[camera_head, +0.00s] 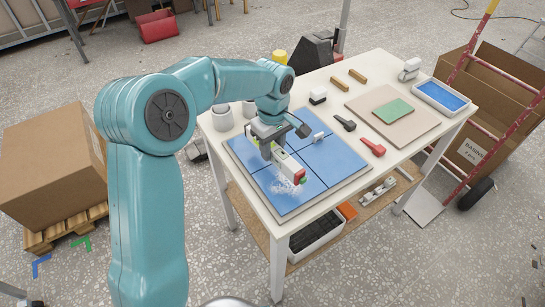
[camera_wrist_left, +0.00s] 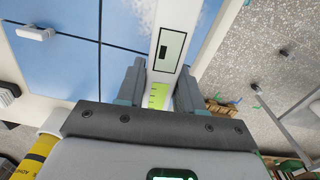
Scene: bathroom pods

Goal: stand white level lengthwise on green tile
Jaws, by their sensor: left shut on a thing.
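The white level (camera_head: 288,165) is a bar with a red end, held over the blue tiles in the head view. My left gripper (camera_head: 268,139) is shut on it. Whether the level touches the tiles is unclear. The green tile (camera_head: 394,111) lies flat on a beige board (camera_head: 369,107) at the right of the table, with nothing on it. My right gripper is out of view.
Blue tiles (camera_head: 324,158) carry white specks and a small white handle (camera_head: 318,136). Between them and the beige board lie a black-handled tool (camera_head: 345,122) and a red one (camera_head: 373,147). A blue-filled tray (camera_head: 440,97), wooden blocks (camera_head: 357,76) and a white-and-black block (camera_head: 318,97) stand around.

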